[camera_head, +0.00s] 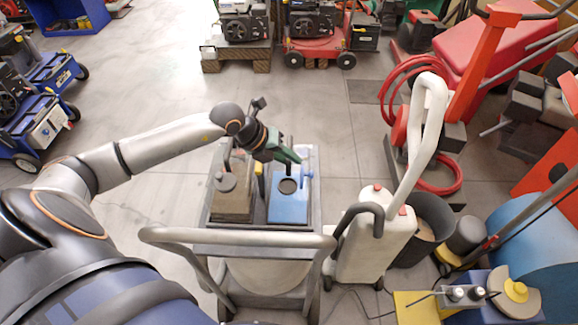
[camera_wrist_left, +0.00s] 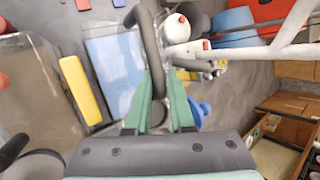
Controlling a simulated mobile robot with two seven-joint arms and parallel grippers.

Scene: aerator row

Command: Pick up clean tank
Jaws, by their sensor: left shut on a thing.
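The clean tank (camera_head: 290,209), a clear box with blue in its lower part, is at the right side of a grey cart (camera_head: 237,239) in the head view. My left gripper (camera_head: 292,158) is above its far part. In the left wrist view the green fingers of the gripper (camera_wrist_left: 160,88) are shut on a dark curved handle (camera_wrist_left: 149,38) of the clean tank (camera_wrist_left: 112,66). I cannot tell whether the tank is clear of the cart. A brown-filled tank (camera_head: 232,204) stands beside it on the left. My right gripper is out of view.
The cart's push bar (camera_head: 240,238) crosses in front of the tanks. A white machine with a tall handle (camera_head: 372,225) stands close on the right, next to a dark bucket (camera_head: 427,228). Open floor (camera_head: 150,95) lies beyond and left of the cart.

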